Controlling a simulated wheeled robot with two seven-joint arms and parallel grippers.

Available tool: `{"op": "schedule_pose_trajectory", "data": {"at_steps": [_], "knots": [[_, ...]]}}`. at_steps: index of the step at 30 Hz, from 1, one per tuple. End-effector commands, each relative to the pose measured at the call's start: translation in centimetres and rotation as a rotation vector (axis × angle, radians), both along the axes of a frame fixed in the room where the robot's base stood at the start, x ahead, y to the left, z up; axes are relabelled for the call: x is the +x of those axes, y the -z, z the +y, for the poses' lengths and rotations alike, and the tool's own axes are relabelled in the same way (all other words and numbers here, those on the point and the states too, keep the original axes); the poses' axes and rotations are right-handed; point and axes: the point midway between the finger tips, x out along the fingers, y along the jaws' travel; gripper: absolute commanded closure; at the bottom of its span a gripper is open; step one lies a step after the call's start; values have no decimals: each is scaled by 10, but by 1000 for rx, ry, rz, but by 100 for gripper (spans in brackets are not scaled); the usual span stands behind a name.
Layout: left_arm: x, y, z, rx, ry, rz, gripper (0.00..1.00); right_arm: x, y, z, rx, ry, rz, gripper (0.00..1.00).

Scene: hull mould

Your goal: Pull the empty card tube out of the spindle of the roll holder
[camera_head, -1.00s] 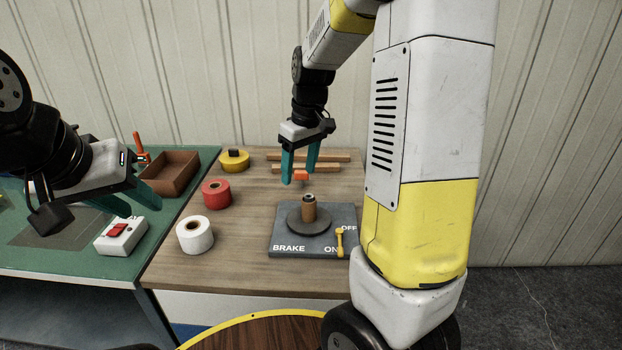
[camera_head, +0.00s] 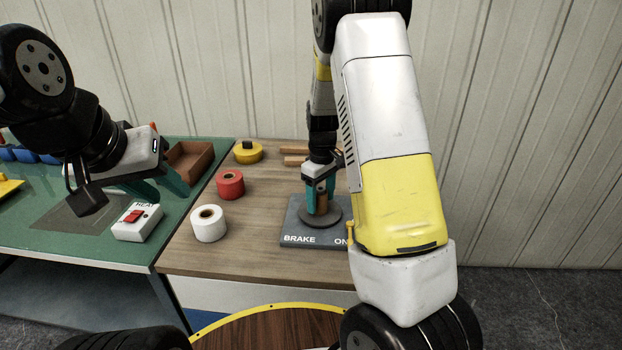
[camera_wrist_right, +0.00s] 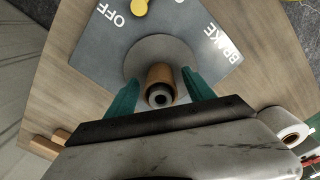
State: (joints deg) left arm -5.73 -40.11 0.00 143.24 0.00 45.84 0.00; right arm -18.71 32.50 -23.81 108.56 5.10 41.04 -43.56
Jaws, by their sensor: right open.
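The brown card tube (camera_head: 321,202) stands upright on the spindle of the roll holder (camera_head: 300,226), a dark grey plate with a round disc and BRAKE lettering. In the right wrist view the tube (camera_wrist_right: 160,76) shows with the grey spindle top (camera_wrist_right: 159,96) inside it. My right gripper (camera_head: 320,202) is lowered over the tube; its teal fingers (camera_wrist_right: 161,92) stand open on either side, with gaps visible. The yellow brake lever (camera_wrist_right: 140,6) is partly out of frame in the wrist view. My left gripper (camera_head: 165,190) hangs over the green bench, seen edge-on.
White (camera_head: 208,224), red (camera_head: 230,185) and yellow (camera_head: 248,152) rolls stand left of the holder. Wooden strips (camera_head: 296,155) lie behind. A HEAT switch box (camera_head: 137,222) and brown tray (camera_head: 188,161) are on the green bench. My right arm hides the holder's right side.

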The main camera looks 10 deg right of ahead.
Motion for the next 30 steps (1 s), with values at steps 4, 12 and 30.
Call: {"op": "schedule_pose_trajectory", "data": {"at_steps": [4,12,30], "knots": [[0,0,0,0,0,0,64,0,4,0,0,1,0,38],[0,0,0,0,0,0,64,0,3,0,0,1,0,56],[0,0,0,0,0,0,64,0,1,0,1,1,-1,100]]}}
